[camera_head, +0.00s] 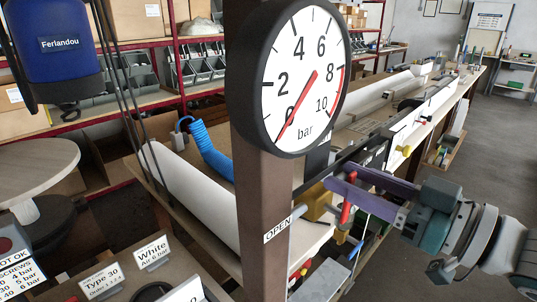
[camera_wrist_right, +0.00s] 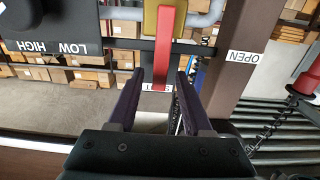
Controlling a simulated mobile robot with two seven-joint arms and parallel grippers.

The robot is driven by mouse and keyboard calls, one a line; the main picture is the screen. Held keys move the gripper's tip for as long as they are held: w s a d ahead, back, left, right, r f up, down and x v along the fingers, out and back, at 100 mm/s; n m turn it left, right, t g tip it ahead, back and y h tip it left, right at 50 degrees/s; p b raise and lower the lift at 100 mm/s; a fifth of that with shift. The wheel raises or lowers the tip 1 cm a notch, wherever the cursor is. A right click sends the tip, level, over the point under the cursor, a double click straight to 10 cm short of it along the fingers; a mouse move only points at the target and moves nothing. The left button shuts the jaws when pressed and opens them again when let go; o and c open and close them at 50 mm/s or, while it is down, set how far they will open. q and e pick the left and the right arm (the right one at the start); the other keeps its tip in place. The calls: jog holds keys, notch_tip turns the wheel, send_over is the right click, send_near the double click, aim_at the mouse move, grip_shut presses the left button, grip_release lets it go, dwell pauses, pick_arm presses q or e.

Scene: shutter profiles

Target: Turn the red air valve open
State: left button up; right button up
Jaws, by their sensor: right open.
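The air valve has a brass body (camera_head: 318,206) and a red lever (camera_head: 346,208), beside the brown post (camera_head: 262,190). In the right wrist view the red lever (camera_wrist_right: 165,48) points toward the gripper, its end over a partly hidden label. My right gripper (camera_wrist_right: 160,78) is open, with one finger on each side of the lever's end; I cannot tell if either finger touches it. In the head view its purple fingers are at the lever. An OPEN label (camera_head: 278,230) is on the post. The round gauge (camera_head: 303,85) has its red needle near 0 bar. My left gripper is not in view.
A blue hanging device (camera_head: 58,55) with cables is at upper left. A dark bar (camera_wrist_right: 120,43) crosses behind the lever. White profiles and a long bench (camera_head: 400,110) run to the back. Signs (camera_head: 152,252) stand at lower left. Open floor (camera_head: 500,140) lies at right.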

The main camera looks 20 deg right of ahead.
jog(key=shift+w+a, duration=0.1)
jog(key=shift+w, duration=0.2)
grip_shut()
dwell(1.3)
